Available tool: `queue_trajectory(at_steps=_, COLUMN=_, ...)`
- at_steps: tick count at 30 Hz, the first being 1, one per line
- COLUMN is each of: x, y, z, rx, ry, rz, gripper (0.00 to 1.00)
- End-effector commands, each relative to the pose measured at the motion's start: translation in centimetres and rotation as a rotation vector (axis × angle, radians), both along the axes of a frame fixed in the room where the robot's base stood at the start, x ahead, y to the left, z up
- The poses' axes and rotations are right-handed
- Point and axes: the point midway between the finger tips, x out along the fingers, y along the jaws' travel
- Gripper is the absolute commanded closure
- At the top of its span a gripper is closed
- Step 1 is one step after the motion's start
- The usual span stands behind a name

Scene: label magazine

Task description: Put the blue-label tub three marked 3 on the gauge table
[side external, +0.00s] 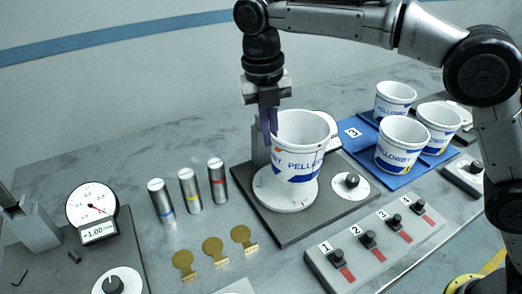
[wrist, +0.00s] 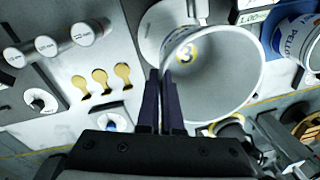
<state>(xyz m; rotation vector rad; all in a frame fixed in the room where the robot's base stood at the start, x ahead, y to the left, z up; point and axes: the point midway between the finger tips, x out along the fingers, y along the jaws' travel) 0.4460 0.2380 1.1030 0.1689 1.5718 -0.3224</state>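A white tub (side external: 300,150) with blue "PELLOWBY" lettering and a blue band stands upright over the round white plate (side external: 270,196) of the gauge table. I cannot tell whether its base touches the plate. In the wrist view I look into the tub (wrist: 225,80), which has a yellow round mark with a 3 (wrist: 185,53) inside. My gripper (side external: 269,132) is shut on the left part of the tub's rim; its dark fingers (wrist: 162,75) straddle the wall in the wrist view. The gauge's dial behind the tub is mostly hidden.
Several other tubs (side external: 403,145) stand on a blue mat (side external: 358,140) marked 3, right of the gauge table. A numbered switch box (side external: 375,255) lies in front. Three metal cylinders (side external: 190,190), gold tags (side external: 212,247) and another dial gauge (side external: 92,203) reading +1.00 are to the left.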

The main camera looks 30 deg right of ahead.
Motion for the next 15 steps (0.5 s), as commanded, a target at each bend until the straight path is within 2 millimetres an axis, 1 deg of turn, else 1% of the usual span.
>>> queue_trajectory(at_steps=1, x=0.5, y=0.2, z=-0.7, rx=-0.001, ry=0.001, rz=-0.001, gripper=1.0)
queue_trajectory(at_steps=8, x=1.5, y=0.8, z=-2.1, rx=0.001, ry=0.0, rz=-0.001, gripper=1.0)
queue_trajectory(at_steps=10, x=2.1, y=1.1, z=-2.9, rx=-0.002, ry=0.001, rz=-0.001, gripper=1.0)
queue_trajectory(at_steps=15, x=1.9, y=1.0, z=-5.1, rx=0.001, ry=0.001, rz=0.001, gripper=1.0)
